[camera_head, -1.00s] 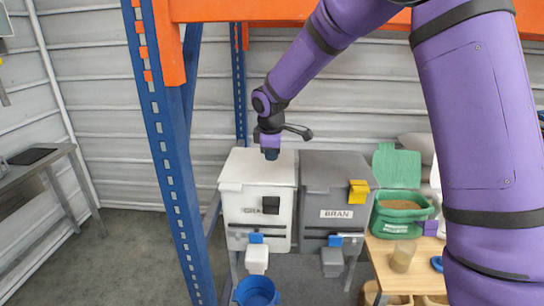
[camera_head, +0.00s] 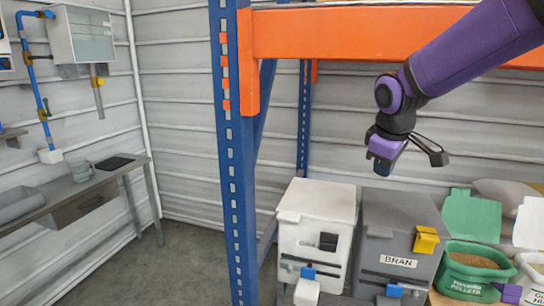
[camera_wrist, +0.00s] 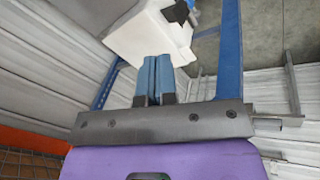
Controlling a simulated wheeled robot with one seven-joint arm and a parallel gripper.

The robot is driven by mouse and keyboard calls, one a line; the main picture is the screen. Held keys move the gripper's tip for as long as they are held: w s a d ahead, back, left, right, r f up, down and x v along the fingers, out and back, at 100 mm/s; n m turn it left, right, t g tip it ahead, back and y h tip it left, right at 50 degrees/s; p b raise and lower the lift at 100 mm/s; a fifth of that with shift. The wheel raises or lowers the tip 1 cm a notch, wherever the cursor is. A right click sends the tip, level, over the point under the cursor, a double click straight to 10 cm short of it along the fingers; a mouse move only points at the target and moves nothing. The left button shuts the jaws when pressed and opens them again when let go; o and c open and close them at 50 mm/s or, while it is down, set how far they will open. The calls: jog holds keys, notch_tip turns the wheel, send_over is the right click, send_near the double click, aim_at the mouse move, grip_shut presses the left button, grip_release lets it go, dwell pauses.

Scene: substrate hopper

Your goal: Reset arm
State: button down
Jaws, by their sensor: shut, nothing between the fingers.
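My gripper (camera_head: 379,166) is in the air above the hoppers, below the orange shelf beam. In the wrist view its two blue-grey fingers (camera_wrist: 155,75) are together with nothing between them. Below it in the head view stands a white hopper (camera_head: 315,205) with a black part on its front and a partly hidden label. To its right stands a grey hopper (camera_head: 398,215) labelled BRAN, with a yellow part on its front. The white hopper also shows at the top of the wrist view (camera_wrist: 150,35). My gripper appears apart from both hoppers.
The blue rack post (camera_head: 232,150) and orange beam (camera_head: 370,32) stand close to my arm. A green tub of pellets (camera_head: 470,285) stands at the right. Floor (camera_head: 150,265) between bench and post is clear.

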jog(key=s+d+r+m, duration=0.1)
jog(key=s+m, duration=0.2)
jog(key=s, duration=0.5)
jog(key=s+d+r+m+t, duration=0.1)
jog(key=s+d+m, duration=0.1)
jog(key=s, duration=0.7)
jog(key=s+d+r+m+y, duration=0.1)
jog(key=s+m, duration=0.3)
jog(key=s, duration=0.4)
jog(key=shift+s+d+r, duration=0.3)
jog(key=shift+d, duration=0.45)
jog(key=c, duration=1.8)
grip_release()
jog(key=shift+c, duration=0.2)
